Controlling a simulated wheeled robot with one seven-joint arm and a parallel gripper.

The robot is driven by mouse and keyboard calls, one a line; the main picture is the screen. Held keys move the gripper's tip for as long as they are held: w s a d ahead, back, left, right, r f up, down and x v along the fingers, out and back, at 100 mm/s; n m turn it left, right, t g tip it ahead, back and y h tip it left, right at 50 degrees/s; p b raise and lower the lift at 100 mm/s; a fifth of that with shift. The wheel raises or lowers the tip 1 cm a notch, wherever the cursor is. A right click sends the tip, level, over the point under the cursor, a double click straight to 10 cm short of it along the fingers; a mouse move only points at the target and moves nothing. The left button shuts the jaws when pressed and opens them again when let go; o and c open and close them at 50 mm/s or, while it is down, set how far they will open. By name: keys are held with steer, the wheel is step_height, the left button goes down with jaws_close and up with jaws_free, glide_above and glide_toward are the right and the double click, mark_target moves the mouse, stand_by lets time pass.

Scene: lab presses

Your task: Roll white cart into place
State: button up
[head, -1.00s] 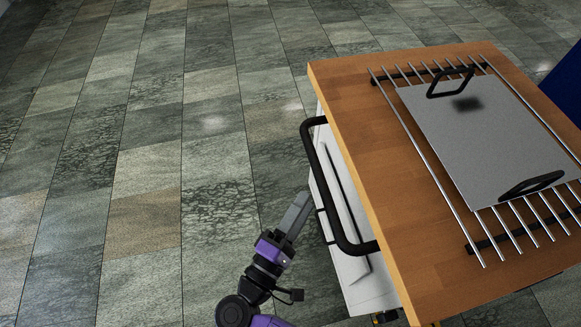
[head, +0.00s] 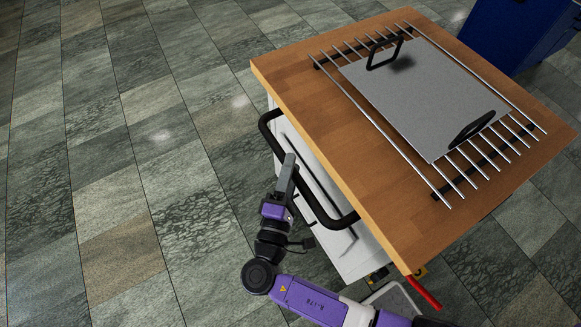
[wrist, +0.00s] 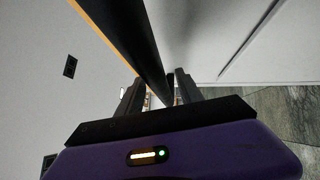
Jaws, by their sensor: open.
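The white cart (head: 345,246) has a wooden top (head: 310,108) and a black handle bar (head: 303,184) along its left side. My gripper (head: 286,160) is at the handle in the head view, its fingers overlapping the bar's middle. In the wrist view my gripper (wrist: 160,85) is open, and the black bar (wrist: 125,45) runs down between the two fingers. Whether the fingers touch the bar cannot be told. The far side of the cart is hidden.
A metal rack (head: 447,194) with a grey plate (head: 415,100) with two black handles lies on the cart top. A blue cabinet (head: 515,35) stands behind at the upper right. A red lever (head: 424,291) sticks out at the cart's lower corner. Tiled floor (head: 90,150) at left is clear.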

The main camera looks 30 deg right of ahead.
jaws_close()
stand_by(1.4)
